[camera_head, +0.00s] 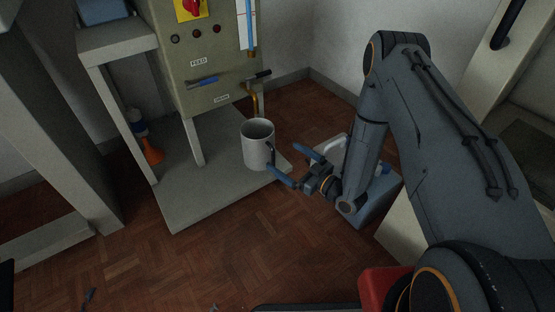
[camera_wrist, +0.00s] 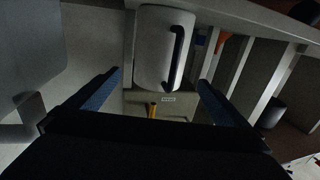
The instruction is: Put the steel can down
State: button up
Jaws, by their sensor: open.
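The steel can (camera_head: 256,146) is a pale grey cylinder with an open top and a dark handle on its right side. It looks upright over the right part of the grey low platform (camera_head: 205,185), below the brass spout; I cannot see its underside. My gripper (camera_head: 295,164) is open just right of the can, with its blue fingers apart on the handle side. In the wrist view the can (camera_wrist: 152,45) with its dark handle shows beyond and between the open fingers (camera_wrist: 160,78). Nothing is clamped between them.
The green-grey machine (camera_head: 205,65) with a drain valve (camera_head: 257,76) and brass spout (camera_head: 255,103) stands behind the can. An orange funnel (camera_head: 152,151) is under the side table at left. The front floor is mostly clear.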

jog(key=shift+n+g+h, duration=0.5)
jog(key=shift+g+h, duration=0.3)
jog(key=w+a+r, duration=0.3)
jog(key=w, duration=0.1)
jog(key=shift+a+r, duration=0.25)
jog(key=shift+r, duration=0.05)
notch_tip(320, 180, up, 11)
jog(key=g+h, duration=0.2)
jog(key=h, duration=0.3)
send_over(271, 141)
jog(key=s+a, duration=0.2)
jog(key=a, duration=0.1)
jog(key=s+a+r+m+g+h, duration=0.1)
jog(key=s+r+g+h, duration=0.15)
jog(key=s+r, duration=0.65)
jog(key=s+d+r+g+h, duration=0.1)
jog(key=s+r, duration=0.4)
jog(key=s, duration=1.1)
jog(key=s+d+r+m+g+h, duration=0.1)
jog(key=s+r+g, duration=0.4)
jog(key=s, duration=1.2)
jog(key=shift+d+m, duration=0.3)
jog(key=shift+d, duration=0.6)
jog(key=shift+r+h, duration=0.15)
jog(key=shift+h, duration=0.1)
jog(key=shift+d+r+m+p, duration=0.15)
jog(key=shift+r+m+p, duration=0.35)
jog(key=shift+r+p, duration=1.25)
